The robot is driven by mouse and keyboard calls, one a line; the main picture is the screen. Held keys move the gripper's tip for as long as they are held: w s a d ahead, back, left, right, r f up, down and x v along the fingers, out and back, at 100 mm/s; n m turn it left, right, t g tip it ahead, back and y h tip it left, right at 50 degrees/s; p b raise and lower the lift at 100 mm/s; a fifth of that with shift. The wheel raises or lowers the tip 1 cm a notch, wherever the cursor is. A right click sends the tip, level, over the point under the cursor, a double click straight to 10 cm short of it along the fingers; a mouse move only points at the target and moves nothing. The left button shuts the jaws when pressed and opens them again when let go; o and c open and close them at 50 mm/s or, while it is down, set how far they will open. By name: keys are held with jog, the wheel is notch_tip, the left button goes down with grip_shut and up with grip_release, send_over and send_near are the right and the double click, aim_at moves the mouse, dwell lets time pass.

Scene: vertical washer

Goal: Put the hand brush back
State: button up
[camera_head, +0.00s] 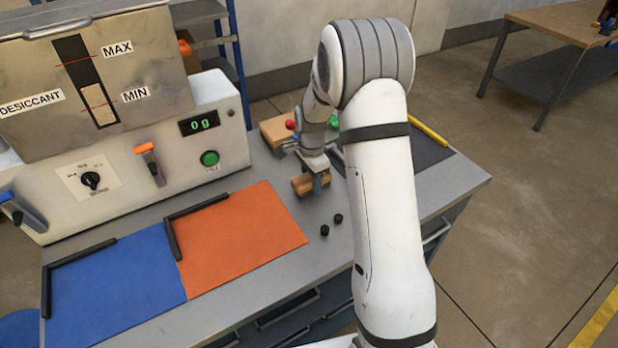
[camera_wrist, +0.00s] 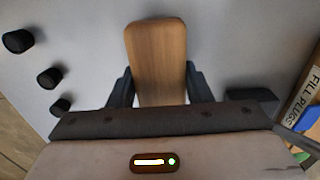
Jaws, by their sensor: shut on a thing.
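The hand brush shows as a light-brown wooden piece (camera_head: 300,187) at the middle of the grey bench. In the wrist view its wooden body (camera_wrist: 157,55) stands between the two dark fingers. My gripper (camera_head: 316,182) is shut on it, with a finger on either side (camera_wrist: 158,85). The bristles are hidden. I cannot tell whether the brush touches the bench top or is held just above it.
Small black plugs (camera_head: 325,230) lie on the bench near the brush; the wrist view shows three (camera_wrist: 18,41). A box labelled FILL PLUGS (camera_wrist: 305,100) is behind. Blue (camera_head: 120,280) and orange (camera_head: 240,232) mats lie left. A dark mat (camera_head: 432,150) with a yellow bar (camera_head: 428,133) lies right.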

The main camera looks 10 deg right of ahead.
aim_at(311, 177)
jog(key=shift+f, duration=0.15)
jog(key=o, duration=1)
jog(key=shift+o, duration=0.2)
notch_tip(311, 177, up, 12)
jog(key=b, duration=0.1)
jog(key=s+r+n+t, duration=0.1)
jog(key=s+r+n, duration=0.55)
jog(key=s, duration=0.55)
jog(key=s+n+t, duration=0.1)
jog(key=s+n, duration=0.7)
jog(key=s, duration=0.8)
jog(key=shift+s+a+r+t, duration=0.2)
jog(key=shift+s+r+t, duration=0.05)
jog(key=shift+s+t, duration=0.15)
